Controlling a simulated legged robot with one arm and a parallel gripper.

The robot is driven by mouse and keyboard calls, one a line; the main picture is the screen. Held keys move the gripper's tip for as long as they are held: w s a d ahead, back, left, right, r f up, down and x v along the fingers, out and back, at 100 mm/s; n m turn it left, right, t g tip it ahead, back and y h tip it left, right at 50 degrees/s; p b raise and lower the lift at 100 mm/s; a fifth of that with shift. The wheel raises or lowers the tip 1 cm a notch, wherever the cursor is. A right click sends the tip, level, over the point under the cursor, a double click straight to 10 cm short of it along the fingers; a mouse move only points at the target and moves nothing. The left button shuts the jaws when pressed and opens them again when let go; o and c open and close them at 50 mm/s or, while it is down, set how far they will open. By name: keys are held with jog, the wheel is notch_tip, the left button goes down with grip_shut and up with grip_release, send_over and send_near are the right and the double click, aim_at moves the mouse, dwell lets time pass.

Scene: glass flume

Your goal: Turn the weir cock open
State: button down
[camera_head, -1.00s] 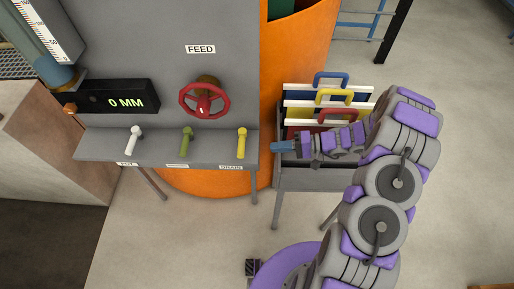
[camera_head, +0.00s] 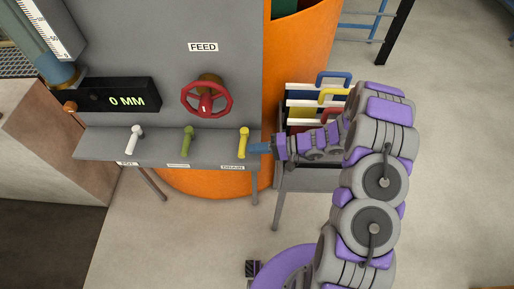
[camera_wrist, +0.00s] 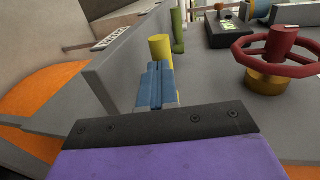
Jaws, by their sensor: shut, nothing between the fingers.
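Three cock handles stand in a row on the grey panel's shelf: a white one (camera_head: 134,139) at left, a green one (camera_head: 187,141) in the middle and a yellow one (camera_head: 244,143) at right. The yellow one's label seems to read DRAIN; the other labels are too small to read, so I cannot tell which is the weir cock. My gripper (camera_head: 258,148) is shut and empty, its blue fingers just right of the yellow handle. In the wrist view the fingers (camera_wrist: 155,82) point at the yellow handle (camera_wrist: 160,47), with the green handle (camera_wrist: 178,30) beyond. Contact with the yellow handle is unclear.
A red handwheel (camera_head: 206,97) under the FEED label sits above the shelf. A display (camera_head: 120,99) reads 0 MM. An orange tank (camera_head: 300,60) stands behind. A rack with blue, yellow and red handled boards (camera_head: 318,90) is behind my arm.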

jog(key=shift+a+f+t+b, duration=0.15)
jog(key=shift+a+t+b, duration=0.25)
jog(key=shift+a+b, duration=0.15)
jog(key=shift+s+a+m+t+b, duration=0.15)
jog(key=shift+a+m+t+b, duration=0.15)
jog(key=shift+m+b, duration=0.2)
jog(key=shift+d, duration=0.25)
jog(key=shift+a, duration=0.2)
jog(key=shift+d, duration=0.15)
jog(key=s+p+v, duration=0.1)
jog(key=s+v, duration=0.1)
jog(key=v, duration=1)
jog(key=shift+r, duration=0.3)
